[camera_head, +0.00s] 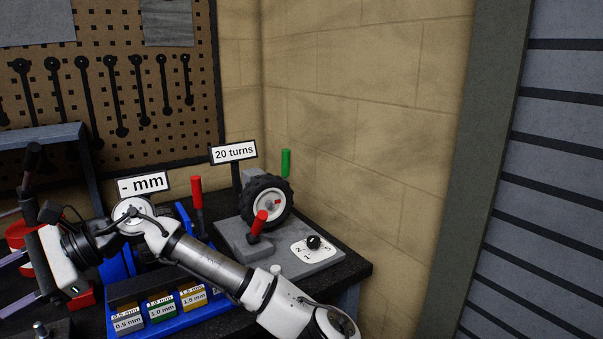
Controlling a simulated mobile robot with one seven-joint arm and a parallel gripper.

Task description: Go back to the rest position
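My gripper (9,284) is at the left edge of the head view, pointing left. Its two grey fingers are spread wide apart, with nothing seen between them. The fingertips lie at or past the picture's edge. My white arm crosses the bench from the lower middle up to the left. A red thing (82,297), perhaps part of the trolley jack, shows partly behind the gripper's body. A black lever (33,158) rises behind it. No rest position is marked in view.
A blue rack (190,322) with labelled blocks lies under my arm. A grey plate (315,267) carries a wheel (266,201), a red-handled lever (260,221) and a dial (313,243). Signs (234,152) stand behind. A wall and pegboard (150,85) bound the back.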

